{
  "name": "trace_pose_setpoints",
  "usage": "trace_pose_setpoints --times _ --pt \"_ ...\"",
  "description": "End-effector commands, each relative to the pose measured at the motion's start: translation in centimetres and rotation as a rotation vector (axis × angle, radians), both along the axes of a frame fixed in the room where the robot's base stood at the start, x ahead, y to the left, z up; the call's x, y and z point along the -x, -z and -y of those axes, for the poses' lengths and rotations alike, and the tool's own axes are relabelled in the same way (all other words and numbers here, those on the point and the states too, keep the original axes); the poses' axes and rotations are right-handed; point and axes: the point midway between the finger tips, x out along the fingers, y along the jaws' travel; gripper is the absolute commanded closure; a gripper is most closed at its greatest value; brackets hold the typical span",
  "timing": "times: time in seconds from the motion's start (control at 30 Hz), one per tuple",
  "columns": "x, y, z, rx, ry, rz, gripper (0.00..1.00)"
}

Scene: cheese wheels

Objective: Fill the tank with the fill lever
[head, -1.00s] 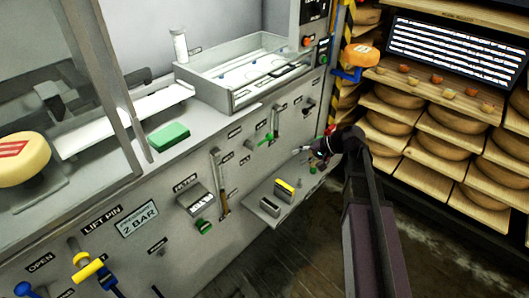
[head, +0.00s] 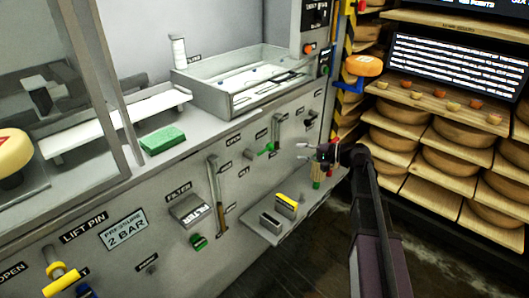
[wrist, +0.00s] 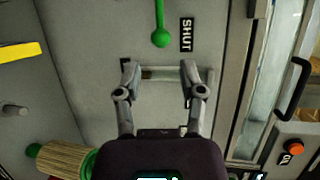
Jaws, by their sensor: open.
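The tank appears to be the clear-walled basin (head: 240,88) on the counter. Below it on the grey front panel is a lever with a green knob (head: 265,152). In the wrist view the green knob (wrist: 160,38) is beside a SHUT label (wrist: 187,35). I cannot read which lever is the fill lever. My gripper (head: 312,153) is in front of the panel, right of and slightly below the green knob. In the wrist view my gripper (wrist: 158,75) is open. A pale bar with a brown part (wrist: 150,73) shows between its fingertips; I cannot tell whether they touch it.
A wooden-handled thing with green ends (wrist: 60,160) is close by my gripper. A small shelf (head: 262,228) holds a yellow-topped block (head: 286,202). A filter box (head: 192,210) and a long lever (head: 214,190) are farther left. Cheese racks (head: 430,160) stand to the right.

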Motion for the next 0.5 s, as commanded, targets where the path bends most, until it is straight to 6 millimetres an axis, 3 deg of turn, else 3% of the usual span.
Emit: trace_pose_setpoints --times 0.27,0.5 --pt "-0.2 0.2 -0.7 0.001 -0.001 0.0 0.49" --pt "-0.8 0.7 -2.9 0.002 -0.002 0.0 0.49"
